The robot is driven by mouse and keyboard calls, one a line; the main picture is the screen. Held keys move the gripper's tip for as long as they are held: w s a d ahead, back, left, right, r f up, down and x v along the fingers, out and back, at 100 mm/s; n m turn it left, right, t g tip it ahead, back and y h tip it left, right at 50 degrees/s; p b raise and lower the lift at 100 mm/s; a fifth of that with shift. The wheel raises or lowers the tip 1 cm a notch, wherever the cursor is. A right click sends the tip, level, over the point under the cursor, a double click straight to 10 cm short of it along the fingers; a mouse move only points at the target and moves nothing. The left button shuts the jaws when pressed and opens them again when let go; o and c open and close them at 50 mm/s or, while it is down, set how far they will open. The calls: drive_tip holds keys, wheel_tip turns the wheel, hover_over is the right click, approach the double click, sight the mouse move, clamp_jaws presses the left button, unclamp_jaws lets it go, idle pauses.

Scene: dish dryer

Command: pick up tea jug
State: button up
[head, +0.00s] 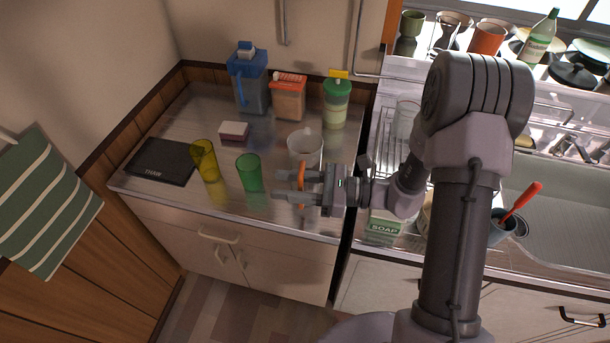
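A tall jug (253,92) with a blue lid and blue handle stands upright at the back of the left counter, against the wall; I take it to be the tea jug. My gripper (276,185) is over the front right part of that counter, its fingers pointing left. It is well in front of the jug and to its right, not touching it. The fingers are apart. A thin upright orange piece (302,184) shows at the fingers; I cannot tell whether it lies between or behind them.
An orange red-lidded container (289,101) and a green-lidded container (336,106) stand right of the jug. A clear vessel (305,148), green cup (249,174), yellow cup (205,161), small box (234,132) and black scale (161,163) stand nearer. The dish rack and sink are right.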

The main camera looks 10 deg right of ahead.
clamp_jaws()
idle(1.3)
